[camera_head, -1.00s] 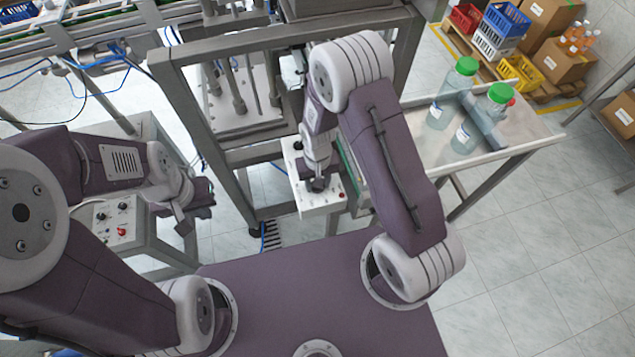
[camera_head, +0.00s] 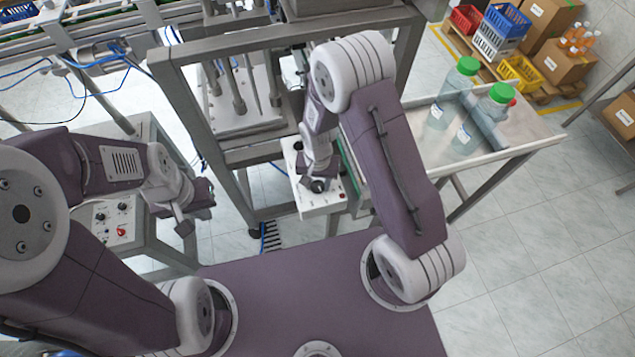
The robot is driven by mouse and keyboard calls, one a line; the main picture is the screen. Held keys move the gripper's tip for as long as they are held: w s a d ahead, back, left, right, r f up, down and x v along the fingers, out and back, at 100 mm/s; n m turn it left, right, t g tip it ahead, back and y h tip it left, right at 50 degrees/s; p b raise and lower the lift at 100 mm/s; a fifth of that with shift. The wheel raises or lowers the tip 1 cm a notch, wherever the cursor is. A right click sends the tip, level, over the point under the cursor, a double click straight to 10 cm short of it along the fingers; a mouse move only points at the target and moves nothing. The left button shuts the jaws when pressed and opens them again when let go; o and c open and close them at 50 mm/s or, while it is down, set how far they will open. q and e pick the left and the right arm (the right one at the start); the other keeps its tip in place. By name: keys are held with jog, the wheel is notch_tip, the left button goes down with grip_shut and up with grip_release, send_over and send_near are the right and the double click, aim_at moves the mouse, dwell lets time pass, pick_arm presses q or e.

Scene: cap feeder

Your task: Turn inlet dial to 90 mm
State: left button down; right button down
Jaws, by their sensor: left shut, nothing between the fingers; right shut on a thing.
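The inlet dial (camera_head: 318,187) is a small black knob on the white control box (camera_head: 311,208) near the middle of the view. My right gripper (camera_head: 317,181) comes down over the box from above and is shut on the dial. Its wrist hides part of the dial, and the dial's scale and reading are too small to make out. My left gripper (camera_head: 184,224) is shut and empty, off to the left beside another control box.
The left control box (camera_head: 122,224) has black knobs and a red one. A metal machine frame (camera_head: 175,95) stands behind. At right a tray table (camera_head: 520,132) holds clear bottles with green caps (camera_head: 467,66). Crates and cartons stand beyond.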

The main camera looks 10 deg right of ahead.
aim_at(318, 185)
jog(key=shift+w+r, duration=0.15)
jog(key=shift+w, duration=0.05)
jog(key=c, duration=1.1)
grip_release()
jog(key=shift+o, duration=1.2)
jog(key=shift+s, duration=0.1)
notch_tip(318, 185, up, 9)
jog(key=b, duration=0.1)
jog(key=shift+b, duration=0.3)
